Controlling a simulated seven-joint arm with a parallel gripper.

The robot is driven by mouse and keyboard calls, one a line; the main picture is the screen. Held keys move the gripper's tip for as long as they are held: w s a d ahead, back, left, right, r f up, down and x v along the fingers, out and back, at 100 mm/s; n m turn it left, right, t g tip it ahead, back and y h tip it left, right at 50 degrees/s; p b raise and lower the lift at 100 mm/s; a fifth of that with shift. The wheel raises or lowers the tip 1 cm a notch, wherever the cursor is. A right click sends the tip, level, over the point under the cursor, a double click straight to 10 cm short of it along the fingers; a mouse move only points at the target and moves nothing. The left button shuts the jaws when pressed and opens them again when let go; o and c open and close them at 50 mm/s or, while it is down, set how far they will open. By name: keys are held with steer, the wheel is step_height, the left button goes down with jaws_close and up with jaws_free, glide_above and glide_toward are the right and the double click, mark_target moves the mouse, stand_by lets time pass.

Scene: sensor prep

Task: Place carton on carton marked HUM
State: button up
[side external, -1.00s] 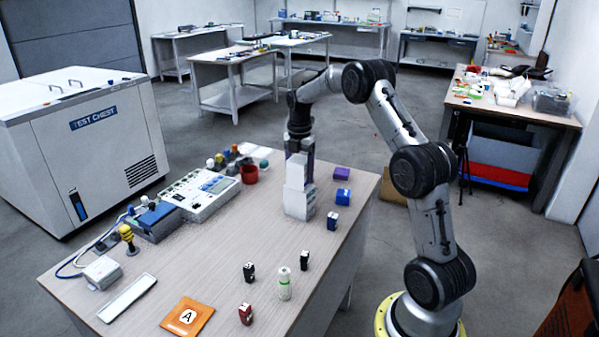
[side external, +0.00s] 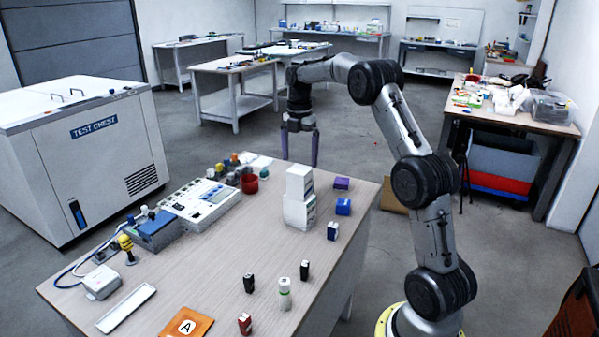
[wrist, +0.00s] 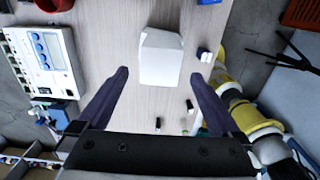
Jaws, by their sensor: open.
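Two white cartons stand stacked near the far right part of the table. The upper carton (side external: 299,181) rests on the lower carton (side external: 299,213) and looks upright. Small print on the lower one is too small to read, so I cannot confirm the HUM mark. In the wrist view a white carton top (wrist: 161,60) shows between and beyond my fingers. My gripper (side external: 300,161) is open and empty, pointing down, apart from the stack and behind it in the side view. The wrist view also shows its two fingers (wrist: 160,76) spread wide.
Purple (side external: 341,183) and blue (side external: 343,206) boxes stand just right of the stack. A white instrument (side external: 201,203) and a red cup (side external: 249,183) are to its left. The middle of the table is clear.

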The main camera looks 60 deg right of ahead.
step_height(320, 180, up, 3)
steer(key=shift+r, duration=0.1)
steer(key=s+a+r+m+t, duration=0.1)
steer(key=s+a+r+m, duration=0.35)
steer(key=a, duration=0.55)
steer(key=s+a+r+m+t, duration=0.2)
steer(key=s+a+r+m, duration=0.25)
steer(key=a, duration=0.45)
steer(key=s+a+f+m+t, duration=0.1)
steer(key=s+a+f+m, duration=0.2)
steer(key=s, duration=0.5)
steer(key=s+a+f+m+t, duration=0.1)
steer(key=s+a+f+m, duration=0.3)
steer(key=s+a+m, duration=0.2)
steer(key=s+a, duration=0.1)
steer(key=s, duration=0.1)
steer(key=shift+s+a+f+t, duration=0.15)
steer(key=shift+s+a+t, duration=0.1)
steer(key=shift+s+t, duration=0.05)
